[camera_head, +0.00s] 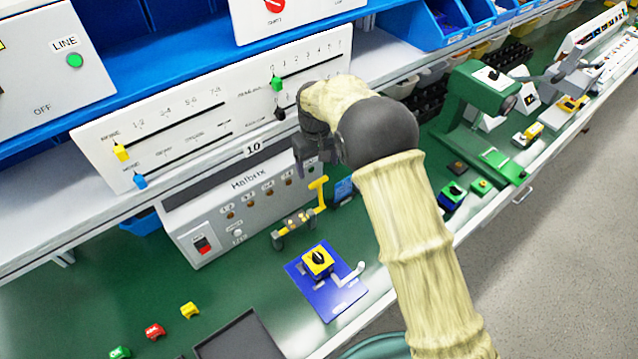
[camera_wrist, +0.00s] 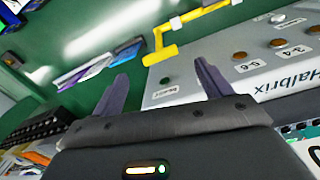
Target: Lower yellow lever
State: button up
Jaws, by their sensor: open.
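The yellow lever (camera_head: 321,196) stands raised on its mount, in front of the grey Halbrix panel in the head view. Its T-shaped end is up. In the wrist view the yellow lever (camera_wrist: 160,52) lies just beyond the fingertips, its bar running toward the upper right. My gripper (camera_head: 307,166) is above and close behind the lever, near the panel's right end. In the wrist view my gripper (camera_wrist: 160,80) shows two dark fingers spread apart with nothing between them. The fingers look apart from the lever; the exact gap cannot be told.
The Halbrix panel (camera_head: 238,207) is close to my gripper. A white slider board (camera_head: 190,125) hangs above it. A blue plate with a yellow rotary switch (camera_head: 318,262) lies in front. A green machine (camera_head: 470,105) stands to the right.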

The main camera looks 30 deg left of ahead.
aim_at(319, 180)
notch_tip(319, 180, down, 10)
jog(key=shift+w+d+r+p, duration=0.1)
jog(key=shift+w+d+p, duration=0.05)
jog(key=shift+p, duration=1)
jog(key=c, duration=1.3)
jog(key=shift+c, duration=0.2)
